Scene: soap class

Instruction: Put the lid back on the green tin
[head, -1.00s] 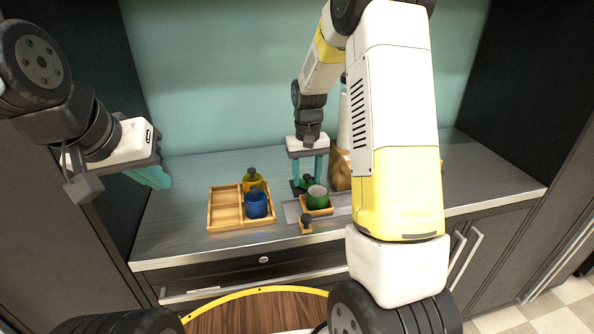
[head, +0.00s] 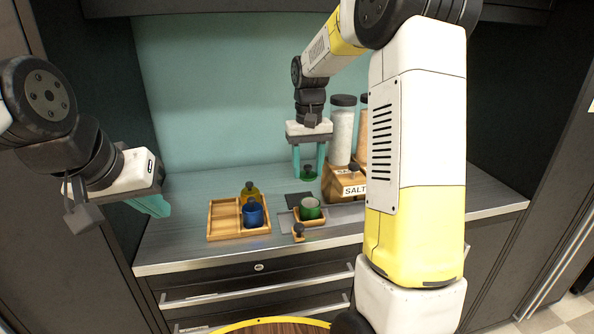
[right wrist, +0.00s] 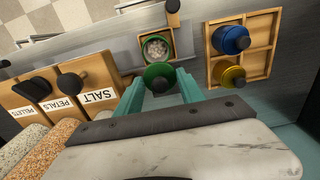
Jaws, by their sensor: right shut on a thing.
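The green tin (head: 310,208) stands open in a small wooden holder on the counter. Its open top with pale contents shows in the right wrist view (right wrist: 157,45). My right gripper (head: 309,170) points down behind the tin and is shut on the green lid (head: 309,175), which has a dark knob. The lid is held above the counter, apart from the tin; it also shows between the fingertips in the right wrist view (right wrist: 159,73). My left gripper (head: 152,205) hangs at the far left, away from the tin; its opening is unclear.
A divided wooden tray (head: 222,220) holds a blue tin (head: 253,215) and a yellow tin (head: 249,196). A dark square pad (head: 299,199) lies behind the green tin. A small knobbed wooden piece (head: 298,235) is in front. Labelled jars (head: 342,135) stand at right.

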